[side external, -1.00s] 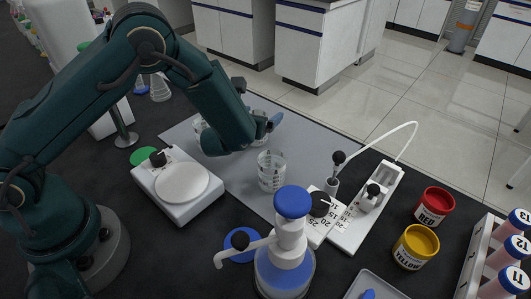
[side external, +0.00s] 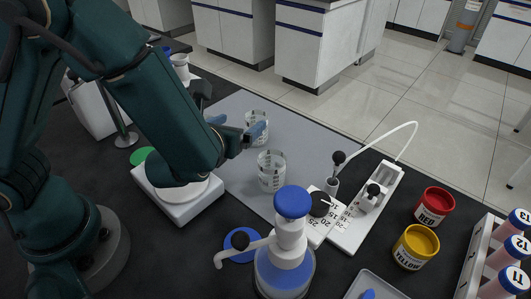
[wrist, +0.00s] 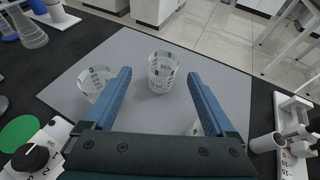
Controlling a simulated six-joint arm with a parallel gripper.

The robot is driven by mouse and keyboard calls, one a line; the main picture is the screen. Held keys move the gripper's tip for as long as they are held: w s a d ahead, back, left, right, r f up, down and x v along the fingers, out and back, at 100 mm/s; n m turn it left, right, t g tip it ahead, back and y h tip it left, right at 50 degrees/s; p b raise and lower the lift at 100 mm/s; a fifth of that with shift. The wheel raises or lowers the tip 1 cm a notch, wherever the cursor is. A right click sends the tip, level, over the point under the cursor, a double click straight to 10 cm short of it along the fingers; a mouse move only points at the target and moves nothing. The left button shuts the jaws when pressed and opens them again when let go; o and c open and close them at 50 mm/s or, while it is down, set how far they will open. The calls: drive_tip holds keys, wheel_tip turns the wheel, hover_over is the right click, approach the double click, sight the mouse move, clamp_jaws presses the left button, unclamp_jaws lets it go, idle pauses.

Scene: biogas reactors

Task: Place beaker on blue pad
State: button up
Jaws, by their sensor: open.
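A clear graduated beaker (side external: 271,171) stands on the grey mat (side external: 245,105). A second beaker (side external: 257,122) stands farther back, partly behind a finger. The wrist view shows one beaker (wrist: 163,73) ahead between the fingers and another (wrist: 97,82) beyond the left finger. A small pale piece between the fingers, low in that view, is unclear. My gripper (side external: 238,127) is open and empty above the mat; its blue fingers also show in the wrist view (wrist: 159,75). The round blue pad (side external: 240,246) lies on the black bench beneath the dispenser spout, partly covered.
A blue-capped dispenser bottle (side external: 285,265) stands right of the pad. A white plate device (side external: 180,203) is left, near a green pad (side external: 142,156). A syringe stand (side external: 365,210), red jar (side external: 434,204) and yellow jar (side external: 415,247) are right.

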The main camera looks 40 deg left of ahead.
drive_tip(key=s+a+r+n+g, duration=0.1)
drive_tip(key=s+a+n+g, duration=0.1)
drive_tip(key=n, duration=0.4)
drive_tip(key=s+a+r+n+g+y, duration=0.1)
drive_tip(key=s+a+n+g, duration=0.2)
drive_tip(key=s+n, duration=0.4)
drive_tip(key=s+a+r+n+g, duration=0.1)
drive_tip(key=s+a+n+g, duration=0.2)
drive_tip(key=s+a+n, duration=0.1)
drive_tip(key=shift+s+a+r+n, duration=0.15)
drive_tip(key=shift+s+n, duration=0.35)
drive_tip(key=shift+n, duration=0.7)
drive_tip(key=s+d+n, duration=0.1)
drive_tip(key=s+d+n+h, duration=0.1)
drive_tip(key=n, duration=0.1)
drive_tip(key=d+n+h, duration=0.1)
drive_tip(key=n, duration=0.1)
drive_tip(key=shift+s+r+g, duration=0.35)
drive_tip(key=shift+s+g, duration=0.05)
drive_tip(key=shift+o, duration=0.4)
drive_tip(key=d+r+n+t+h, duration=0.2)
drive_tip(key=d+r+n+h, duration=0.1)
drive_tip(key=d+n+h, duration=0.1)
drive_tip(key=d+n, duration=0.1)
drive_tip(key=n, duration=0.1)
drive_tip(key=shift+d+r+n, duration=0.3)
drive_tip(key=shift+d+r, duration=0.05)
drive_tip(key=shift+d, duration=0.05)
